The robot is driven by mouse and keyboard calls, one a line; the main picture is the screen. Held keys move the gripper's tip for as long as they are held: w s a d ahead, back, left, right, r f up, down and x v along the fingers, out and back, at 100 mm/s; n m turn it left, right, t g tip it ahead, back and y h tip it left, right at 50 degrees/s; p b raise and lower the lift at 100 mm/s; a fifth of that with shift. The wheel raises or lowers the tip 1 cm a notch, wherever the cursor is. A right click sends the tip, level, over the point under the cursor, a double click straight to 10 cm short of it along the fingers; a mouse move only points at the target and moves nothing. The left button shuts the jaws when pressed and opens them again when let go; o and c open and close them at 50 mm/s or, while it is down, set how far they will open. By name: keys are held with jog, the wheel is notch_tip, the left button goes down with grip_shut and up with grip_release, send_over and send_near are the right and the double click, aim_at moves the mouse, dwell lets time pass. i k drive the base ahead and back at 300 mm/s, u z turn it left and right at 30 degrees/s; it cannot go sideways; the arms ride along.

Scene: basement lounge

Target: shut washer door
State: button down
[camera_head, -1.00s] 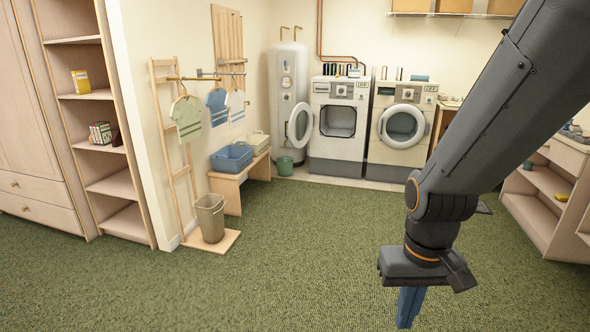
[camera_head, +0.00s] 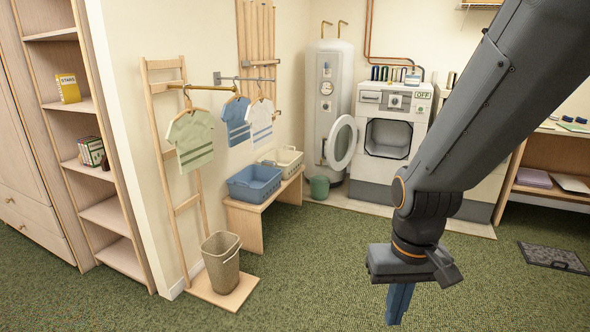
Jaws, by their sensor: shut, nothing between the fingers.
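An "OFF" label shows at the washer's top right. My gripper (camera_head: 399,304) hangs pointing down at the lower right, over the green carpet, shut and empty. It is well in front of the washer and apart from the door.
A bench (camera_head: 246,218) with a blue basket (camera_head: 253,184) and a cream basket (camera_head: 288,160) stands along the left wall. A green bucket (camera_head: 319,187) is on the floor below the door. A tan bin (camera_head: 222,262) stands at front left. The carpet (camera_head: 320,255) between is clear.

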aim_at(345, 119)
jog(key=u, duration=0.05)
jog(key=i, duration=4)
jog(key=z, duration=0.15)
jog(key=i, duration=1.05)
jog(key=z, duration=0.15)
